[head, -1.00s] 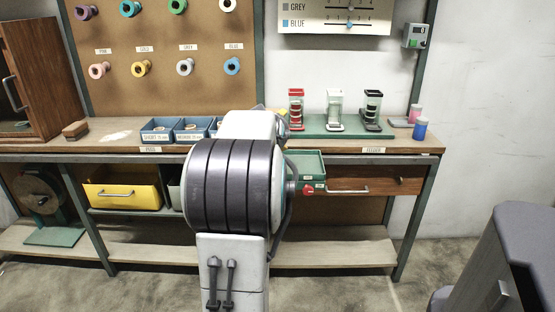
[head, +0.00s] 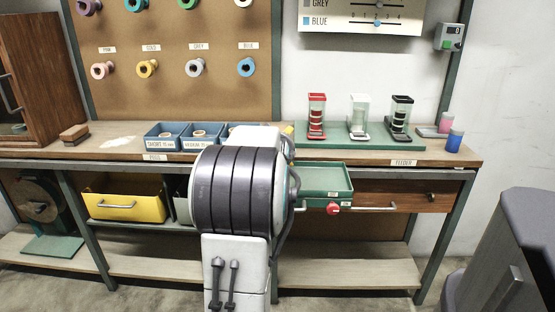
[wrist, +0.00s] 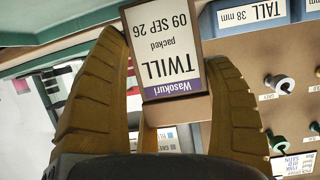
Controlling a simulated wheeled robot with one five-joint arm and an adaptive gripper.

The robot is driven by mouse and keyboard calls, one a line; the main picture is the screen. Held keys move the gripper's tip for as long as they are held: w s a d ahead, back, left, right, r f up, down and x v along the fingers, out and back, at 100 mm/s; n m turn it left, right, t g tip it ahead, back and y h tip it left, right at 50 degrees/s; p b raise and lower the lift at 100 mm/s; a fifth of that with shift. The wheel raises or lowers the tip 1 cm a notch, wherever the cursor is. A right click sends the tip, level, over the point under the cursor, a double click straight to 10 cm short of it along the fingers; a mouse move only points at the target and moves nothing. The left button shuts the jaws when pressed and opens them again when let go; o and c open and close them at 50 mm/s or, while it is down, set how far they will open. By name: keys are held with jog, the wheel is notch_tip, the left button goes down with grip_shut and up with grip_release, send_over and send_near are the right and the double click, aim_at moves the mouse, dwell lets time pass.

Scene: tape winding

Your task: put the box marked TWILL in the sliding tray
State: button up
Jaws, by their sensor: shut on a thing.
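The box marked TWILL (wrist: 172,62) has a white label with a purple band, which reads upside down in the wrist view. My gripper (wrist: 172,90) is shut on it, with one tan ribbed finger on each side. In the head view my arm hides the gripper and the box. The sliding tray (head: 325,193) is a shallow green tray with a red knob (head: 333,208) at its front. It sits at the bench front, just right of my arm, and the part of it that shows looks empty.
Blue bins (head: 163,148) stand on the bench (head: 100,150) to the left. A green base with red, white and black dispensers (head: 316,118) stands behind the tray. A wooden drawer (head: 405,197) is right of the tray. A grey cabinet (head: 510,240) stands at the right.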

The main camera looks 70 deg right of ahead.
jog(key=shift+f+b, duration=1)
jog(key=shift+f, duration=0.7)
jog(key=shift+f, duration=0.2)
jog(key=o, duration=1.2)
jog(key=shift+o, duration=0.2)
jog(key=shift+r, duration=0.15)
jog(key=shift+r, duration=0.1)
jog(key=p+v, duration=0.1)
jog(key=v, duration=1.1)
jog(key=shift+w, duration=0.1)
